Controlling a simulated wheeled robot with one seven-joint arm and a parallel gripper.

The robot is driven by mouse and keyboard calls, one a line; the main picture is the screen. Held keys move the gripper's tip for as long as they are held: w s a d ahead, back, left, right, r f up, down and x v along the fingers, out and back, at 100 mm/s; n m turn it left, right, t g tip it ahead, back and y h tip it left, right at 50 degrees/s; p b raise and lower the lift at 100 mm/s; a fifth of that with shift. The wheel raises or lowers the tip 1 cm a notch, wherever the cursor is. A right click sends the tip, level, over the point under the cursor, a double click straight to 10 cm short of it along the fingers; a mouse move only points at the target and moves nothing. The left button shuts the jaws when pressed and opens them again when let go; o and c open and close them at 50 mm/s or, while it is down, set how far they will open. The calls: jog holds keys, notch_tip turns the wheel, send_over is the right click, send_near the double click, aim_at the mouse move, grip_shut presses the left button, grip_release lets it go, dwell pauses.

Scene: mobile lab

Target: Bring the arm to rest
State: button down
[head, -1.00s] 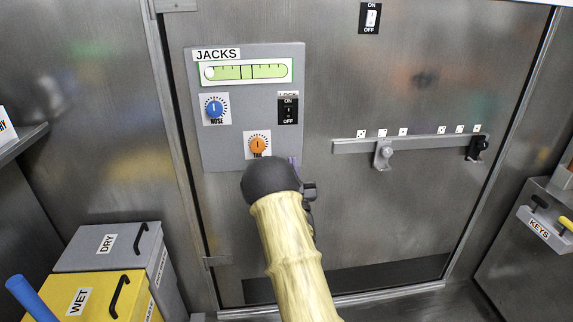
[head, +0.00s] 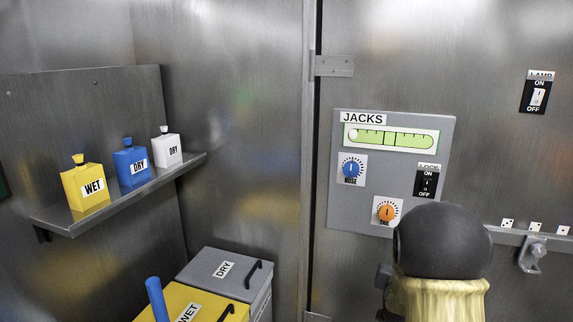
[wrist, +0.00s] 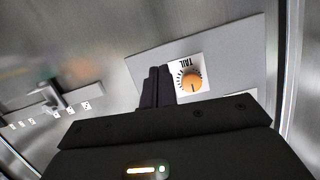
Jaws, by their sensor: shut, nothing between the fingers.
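My arm (head: 440,300) rises at the lower right of the head view, with its dark rounded joint in front of the lower right of the JACKS panel (head: 400,215). My gripper's fingers are hidden in that view. In the wrist view my gripper (wrist: 157,72) is shut and empty, its dark fingers together, pointing towards the panel beside the orange TAIL knob (wrist: 191,80). I cannot tell whether the fingertips touch the panel.
The panel also has a blue NOSE knob (head: 351,169), a LOCK switch (head: 427,183) and a level gauge (head: 390,138). A shelf (head: 130,203) at left holds yellow, blue and white containers. Yellow WET (head: 170,300) and grey DRY (head: 210,262) bins stand below. A slide latch (head: 532,254) is at right.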

jog(key=s+a+f+n+g+y, duration=0.25)
jog(key=s+a+g, duration=0.4)
jog(key=s, duration=0.65)
jog(key=s+a+f+n+g+y, duration=0.25)
jog(key=s+a+g, duration=0.4)
jog(key=s, duration=0.75)
notch_tip(320, 180, up, 16)
jog(key=a+t+p, duration=0.1)
jog(key=p, duration=1.4)
jog(key=shift+w+f+t, duration=0.15)
jog(key=shift+w+t, duration=0.1)
jog(key=shift+t, duration=0.05)
